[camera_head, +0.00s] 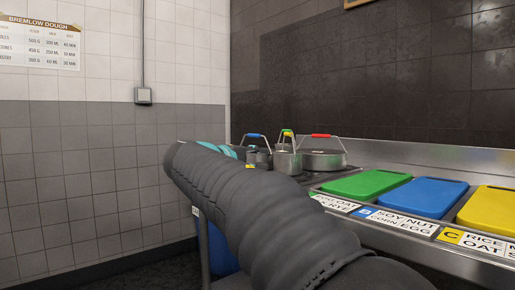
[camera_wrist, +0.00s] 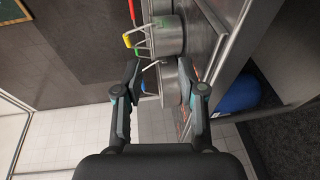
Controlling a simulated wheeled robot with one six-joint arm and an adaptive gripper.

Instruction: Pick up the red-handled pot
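The red-handled pot (camera_head: 323,160) is a wide, low metal pot with its red-gripped handle raised, rightmost of three pots on the counter. In the wrist view, which appears turned sideways, its metal body (camera_wrist: 160,7) is cut off by the top edge. A taller pot with a green and yellow handle (camera_head: 285,162) stands beside it, and a small blue-handled pot (camera_head: 257,159) stands at the left. My gripper (camera_wrist: 162,72) is open and empty, with the blue-handled pot (camera_wrist: 169,78) seen between and beyond its fingers. In the head view my arm mostly hides the gripper.
Green (camera_head: 365,184), blue (camera_head: 424,197) and yellow (camera_head: 490,210) boards lie along the counter to the right, behind allergen labels (camera_head: 400,221). A dark tiled wall (camera_head: 390,85) rises behind. A blue object (camera_wrist: 238,93) sits below the counter.

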